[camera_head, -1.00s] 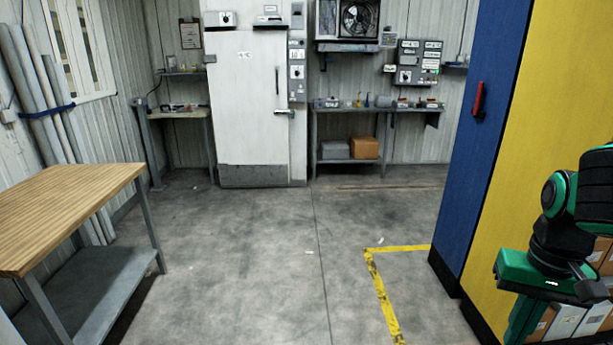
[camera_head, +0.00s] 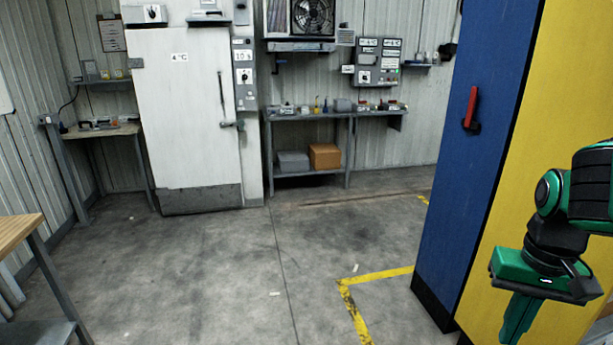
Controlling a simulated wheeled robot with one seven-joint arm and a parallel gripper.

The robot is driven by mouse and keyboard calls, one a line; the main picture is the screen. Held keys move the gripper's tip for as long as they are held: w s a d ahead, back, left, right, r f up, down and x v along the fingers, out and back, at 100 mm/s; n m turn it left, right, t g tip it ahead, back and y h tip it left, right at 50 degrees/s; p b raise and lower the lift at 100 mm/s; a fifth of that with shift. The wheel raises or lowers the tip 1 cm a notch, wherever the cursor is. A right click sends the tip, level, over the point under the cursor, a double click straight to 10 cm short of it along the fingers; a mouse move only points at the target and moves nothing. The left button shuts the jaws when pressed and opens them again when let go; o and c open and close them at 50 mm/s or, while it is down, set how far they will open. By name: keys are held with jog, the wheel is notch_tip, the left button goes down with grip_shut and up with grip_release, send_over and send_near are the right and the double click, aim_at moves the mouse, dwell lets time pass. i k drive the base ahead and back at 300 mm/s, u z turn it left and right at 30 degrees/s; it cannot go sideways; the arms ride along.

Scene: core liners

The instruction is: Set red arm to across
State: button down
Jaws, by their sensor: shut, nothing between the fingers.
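The red arm (camera_head: 471,105) is a short red lever on a dark pivot, mounted on the blue panel at the right. It stands nearly upright, its pivot at the lower end. My gripper (camera_head: 515,322) hangs at the lower right with its green fingers pointing down, shut and empty. It is in front of the yellow panel, below and to the right of the red arm, and apart from it. The fingertips run close to the bottom of the picture.
The blue panel (camera_head: 475,190) and yellow panel (camera_head: 545,120) form a tall obstacle at the right. A wooden-topped table (camera_head: 15,232) is at the left edge. A white door (camera_head: 185,120) and a shelf bench (camera_head: 312,117) stand at the back. The floor between is clear.

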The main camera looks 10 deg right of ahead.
aim_at(467, 121)
jog(key=z, duration=0.25)
jog(key=i, duration=1.2)
jog(key=z, duration=0.3)
